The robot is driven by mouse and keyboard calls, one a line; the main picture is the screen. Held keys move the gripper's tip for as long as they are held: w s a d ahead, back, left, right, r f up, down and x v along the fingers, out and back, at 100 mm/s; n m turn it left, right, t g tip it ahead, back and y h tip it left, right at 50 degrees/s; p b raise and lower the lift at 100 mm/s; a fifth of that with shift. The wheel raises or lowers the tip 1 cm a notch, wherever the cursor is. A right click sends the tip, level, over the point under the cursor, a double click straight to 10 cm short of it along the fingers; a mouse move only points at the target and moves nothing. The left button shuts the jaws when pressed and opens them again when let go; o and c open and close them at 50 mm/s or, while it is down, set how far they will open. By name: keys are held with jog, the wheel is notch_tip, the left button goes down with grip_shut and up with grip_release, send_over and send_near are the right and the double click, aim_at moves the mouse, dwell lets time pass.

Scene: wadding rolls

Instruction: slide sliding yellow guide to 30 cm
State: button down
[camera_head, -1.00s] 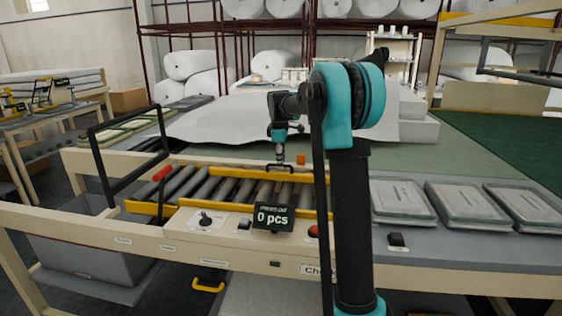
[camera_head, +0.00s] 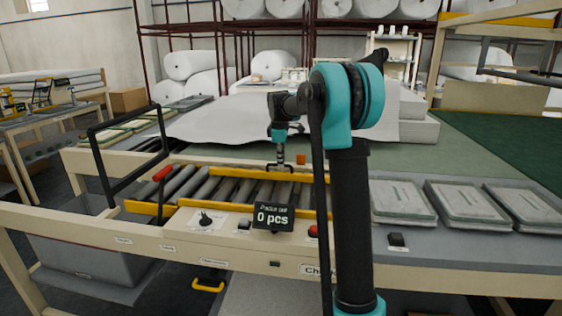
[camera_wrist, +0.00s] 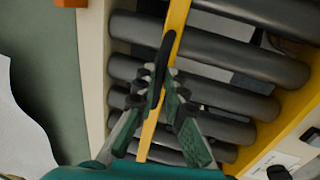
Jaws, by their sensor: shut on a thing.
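The sliding yellow guide (camera_head: 232,172) is a long yellow bar along the far side of the roller bed. In the wrist view the guide (camera_wrist: 176,22) runs from top to bottom over the rollers. My gripper (camera_head: 280,168) points down at it. In the wrist view my gripper (camera_wrist: 165,84) has its fingers closed around a narrow dark piece, which looks like a handle on the guide, and the bar passes beneath the fingers. The fingers partly hide the grip. A scale or 30 cm mark cannot be made out.
Dark rollers (camera_head: 187,187) lie between the guide and a yellow front rail (camera_head: 150,209). A counter sign (camera_head: 273,216) reading 0 pcs stands in front. An orange block (camera_head: 301,159) sits behind the guide. White sheet material (camera_head: 222,125) lies behind; grey trays (camera_head: 402,200) lie to the right.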

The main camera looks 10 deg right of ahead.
jog(key=w+d, duration=0.2)
jog(key=w, duration=0.5)
jog(key=shift+w+d, duration=0.2)
jog(key=shift+w, duration=0.05)
jog(key=c, duration=1.6)
grip_release()
jog(key=r, duration=0.4)
jog(key=s+r, duration=0.1)
jog(key=r, duration=0.3)
jog(key=s+r, duration=0.1)
jog(key=r, duration=0.2)
jog(key=shift+s+a+r, duration=0.15)
jog(key=shift+a+r, duration=0.2)
jog(key=shift+r, duration=0.05)
